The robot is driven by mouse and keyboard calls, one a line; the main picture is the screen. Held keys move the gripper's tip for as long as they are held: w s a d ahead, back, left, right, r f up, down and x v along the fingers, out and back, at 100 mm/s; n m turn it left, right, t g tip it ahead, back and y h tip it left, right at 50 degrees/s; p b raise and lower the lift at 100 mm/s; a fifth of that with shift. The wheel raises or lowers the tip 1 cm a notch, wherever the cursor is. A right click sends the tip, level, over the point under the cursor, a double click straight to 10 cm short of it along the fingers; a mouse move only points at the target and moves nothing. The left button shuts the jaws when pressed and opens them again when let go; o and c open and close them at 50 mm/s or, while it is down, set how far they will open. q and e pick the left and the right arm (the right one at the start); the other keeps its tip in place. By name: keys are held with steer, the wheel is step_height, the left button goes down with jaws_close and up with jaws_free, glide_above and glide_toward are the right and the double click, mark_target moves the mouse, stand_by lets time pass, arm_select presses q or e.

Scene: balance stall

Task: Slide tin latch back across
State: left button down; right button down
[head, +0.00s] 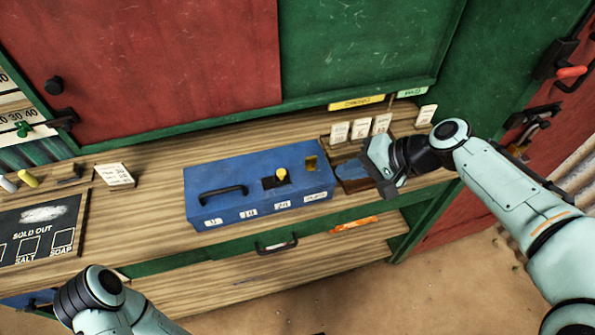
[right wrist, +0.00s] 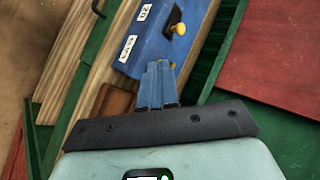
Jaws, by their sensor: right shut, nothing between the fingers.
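The blue tin (head: 228,182) lies on the wooden counter, with a black handle (head: 222,191) on its lid. A yellow knob (head: 282,174), which looks like the latch, stands at a dark slot in the lid. It also shows in the right wrist view (right wrist: 178,29). My right gripper (head: 343,178) is shut and empty at the tin's right end. In the right wrist view its fingertips (right wrist: 159,64) are close to the tin's edge; I cannot tell whether they touch. My left gripper is out of view.
Several white cards (head: 360,129) stand behind my right gripper. A drawer handle (head: 276,246) is below the counter's front edge. Bare counter (head: 150,205) lies left of the tin.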

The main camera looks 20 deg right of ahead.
glide_toward(285, 189)
step_height(285, 189, down, 2)
steer(key=w, duration=0.2)
steer(key=shift+w+a+p, duration=0.4)
steer(key=shift+w+a, duration=0.5)
steer(key=shift+w, duration=0.15)
steer(key=shift+w+a+f, duration=0.1)
steer(key=shift+w+a, duration=0.3)
steer(key=shift+a, duration=0.05)
steer(key=shift+s+a+p, duration=0.15)
steer(key=shift+a+p, duration=0.2)
steer(key=shift+a, duration=1.4)
steer(key=shift+s+d, duration=0.1)
steer(key=shift+d, duration=0.05)
